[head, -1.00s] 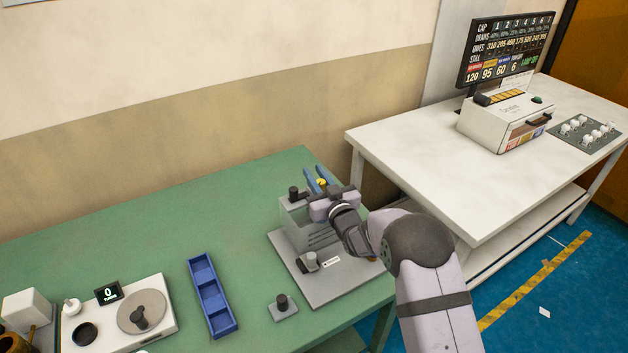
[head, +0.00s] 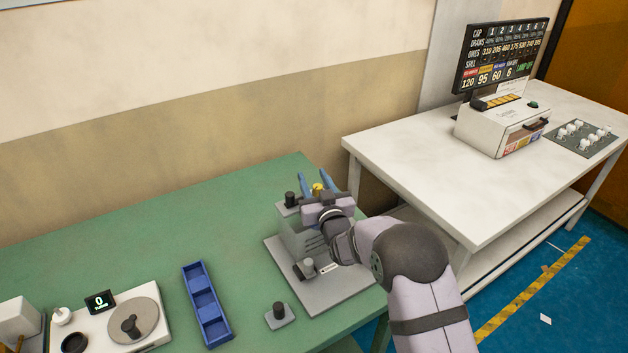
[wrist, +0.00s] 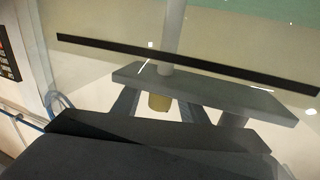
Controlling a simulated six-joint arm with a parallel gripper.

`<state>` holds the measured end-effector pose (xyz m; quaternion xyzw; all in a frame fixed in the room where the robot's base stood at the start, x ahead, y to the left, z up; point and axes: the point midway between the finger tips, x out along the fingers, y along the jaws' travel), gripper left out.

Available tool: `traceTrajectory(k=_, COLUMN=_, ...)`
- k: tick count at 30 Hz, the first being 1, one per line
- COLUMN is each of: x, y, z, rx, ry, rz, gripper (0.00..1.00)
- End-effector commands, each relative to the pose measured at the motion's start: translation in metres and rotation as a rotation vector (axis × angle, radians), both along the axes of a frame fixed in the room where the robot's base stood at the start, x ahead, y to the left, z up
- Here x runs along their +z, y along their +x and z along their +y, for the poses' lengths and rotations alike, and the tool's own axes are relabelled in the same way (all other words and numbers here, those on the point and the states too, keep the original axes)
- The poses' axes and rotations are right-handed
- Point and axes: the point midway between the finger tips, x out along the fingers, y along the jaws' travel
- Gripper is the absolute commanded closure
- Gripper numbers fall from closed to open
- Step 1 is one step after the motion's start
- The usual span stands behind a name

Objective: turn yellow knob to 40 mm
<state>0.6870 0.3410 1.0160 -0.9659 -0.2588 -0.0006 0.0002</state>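The yellow knob (head: 317,188) is at the top of a grey device (head: 293,222) on the green bench, partly hidden by my gripper. My gripper (head: 315,180) is at the device's top, its two blue fingers apart, one on each side of the knob. In the wrist view the yellow knob (wrist: 159,102) is near the middle, between the dark fingers, with gaps visible on both sides. No millimetre scale or reading on the device can be read.
A black knob (head: 291,199) stands close left of my gripper. A blue tray (head: 207,305), a small block with a black knob (head: 280,315) and a white dial unit (head: 100,325) are on the bench. A white table (head: 400,150) with a display (head: 500,55) stands right.

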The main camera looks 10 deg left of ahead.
Motion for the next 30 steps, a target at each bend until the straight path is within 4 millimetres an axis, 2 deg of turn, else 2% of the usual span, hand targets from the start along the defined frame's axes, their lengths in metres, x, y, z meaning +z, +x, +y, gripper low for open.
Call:
traceTrajectory(k=8, x=-0.001, y=-0.008, z=-0.005, rx=0.0, ry=0.0, rz=0.001, gripper=0.61)
traceTrajectory(k=21, x=-0.001, y=-0.049, z=-0.028, rx=0.0, ry=0.0, rz=-0.001, gripper=0.61)
traceTrajectory(k=30, x=0.0, y=-0.063, z=-0.036, rx=0.0, ry=0.0, rz=-0.001, gripper=0.61)
